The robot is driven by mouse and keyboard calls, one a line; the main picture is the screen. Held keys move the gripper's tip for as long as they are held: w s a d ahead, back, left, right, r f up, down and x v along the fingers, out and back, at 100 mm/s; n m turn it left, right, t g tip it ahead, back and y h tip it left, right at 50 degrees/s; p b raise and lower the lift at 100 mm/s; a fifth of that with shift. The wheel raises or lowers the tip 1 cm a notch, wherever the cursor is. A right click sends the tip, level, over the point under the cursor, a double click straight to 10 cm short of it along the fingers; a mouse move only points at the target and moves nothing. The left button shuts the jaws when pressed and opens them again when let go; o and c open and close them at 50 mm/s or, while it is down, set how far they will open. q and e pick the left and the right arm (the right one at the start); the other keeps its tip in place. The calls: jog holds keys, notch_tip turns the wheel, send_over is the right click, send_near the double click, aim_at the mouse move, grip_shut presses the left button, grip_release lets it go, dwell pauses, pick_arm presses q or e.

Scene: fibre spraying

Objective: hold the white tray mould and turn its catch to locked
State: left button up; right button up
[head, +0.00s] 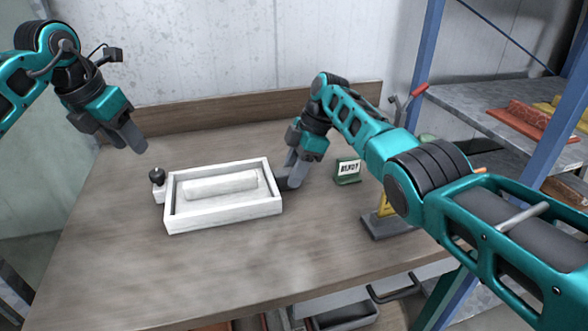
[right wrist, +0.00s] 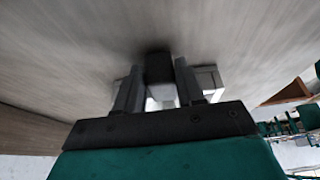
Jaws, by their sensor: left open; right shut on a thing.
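The white tray mould (head: 222,223) lies flat on the table, with a pale raised bar-shaped form inside it. On its left end is a small white block with a black knob (head: 157,175), which looks like the catch; its lock setting is too small to read. My right gripper (head: 293,176) is shut on a dark handle (right wrist: 159,68) at the tray's right end. White parts of the tray show behind the fingers in the right wrist view. My left gripper (head: 128,136) is open and empty, above the table and up-left of the knob, apart from it.
A dark-based yellow stand (head: 385,222) is partly hidden behind my right arm. A blue-framed shelf (head: 470,100) is at the right. The table (head: 220,275) is clear in front of the tray.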

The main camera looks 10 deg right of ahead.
grip_shut()
